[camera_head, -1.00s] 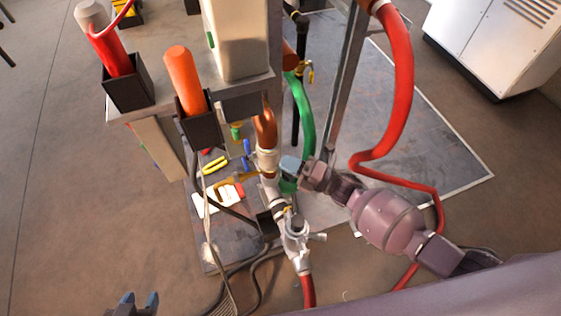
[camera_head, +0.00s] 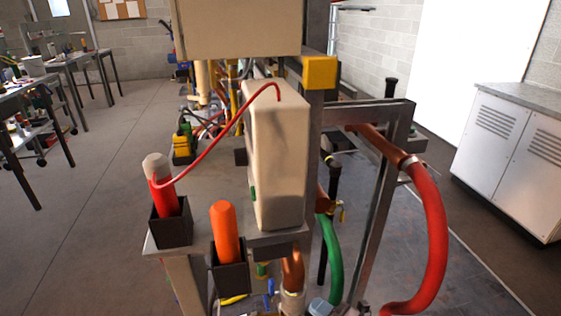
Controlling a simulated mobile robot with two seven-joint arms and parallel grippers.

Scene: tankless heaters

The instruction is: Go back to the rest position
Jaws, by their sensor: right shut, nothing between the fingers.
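Only the grey-blue fingertips of my right gripper (camera_head: 320,307) show, at the bottom edge of the head view. They are shut and empty, close to the copper pipe (camera_head: 293,270) and the lower end of the green hose (camera_head: 333,258). I cannot tell whether they touch anything. The rest of the right arm is below the picture. My left gripper is out of view.
A cart bears a beige heater box (camera_head: 280,165) and black holders with a red tool (camera_head: 163,190) and an orange-handled one (camera_head: 225,232). A metal frame (camera_head: 376,200) and red hose (camera_head: 432,225) stand right. Floor at left (camera_head: 90,220) is clear.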

